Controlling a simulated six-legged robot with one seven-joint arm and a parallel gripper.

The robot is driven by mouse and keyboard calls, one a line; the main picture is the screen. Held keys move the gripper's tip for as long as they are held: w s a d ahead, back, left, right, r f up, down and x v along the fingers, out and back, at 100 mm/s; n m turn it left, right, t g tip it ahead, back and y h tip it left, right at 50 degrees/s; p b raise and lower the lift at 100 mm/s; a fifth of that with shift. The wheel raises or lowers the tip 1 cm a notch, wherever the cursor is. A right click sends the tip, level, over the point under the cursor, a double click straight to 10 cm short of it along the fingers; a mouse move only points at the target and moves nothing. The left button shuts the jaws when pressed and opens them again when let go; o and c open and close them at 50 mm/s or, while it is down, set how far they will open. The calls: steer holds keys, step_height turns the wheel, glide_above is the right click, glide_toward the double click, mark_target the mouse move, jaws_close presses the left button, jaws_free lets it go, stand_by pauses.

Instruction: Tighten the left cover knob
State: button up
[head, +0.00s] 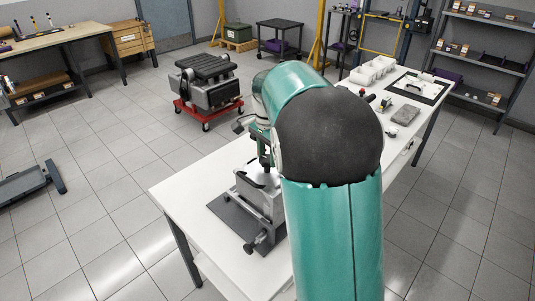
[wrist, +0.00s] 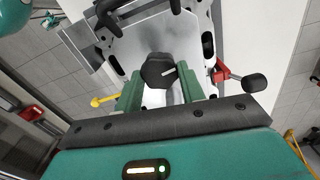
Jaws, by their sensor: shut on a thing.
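A black lobed knob (wrist: 158,71) with a white mark line sits on a light grey metal cover (wrist: 135,46) in the wrist view. My gripper (wrist: 160,88) has its two green fingers on either side of this knob and is shut on it. In the head view my gripper (head: 265,158) reaches down onto the grey engine fixture (head: 262,197) on the white table. The knob is hidden there behind my arm and gripper. I cannot tell whether the knob is fully seated.
A red clamp (wrist: 219,72) with a black ball handle (wrist: 255,83) is right of the cover; a yellow-ended lever (wrist: 97,102) is left. An engine on a red dolly (head: 207,108) stands beyond.

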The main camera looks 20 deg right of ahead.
mark_target(268, 158)
steer(key=shift+m, duration=0.8)
steer(key=o, duration=1)
step_height(268, 158, up, 14)
steer(key=shift+f, duration=0.1)
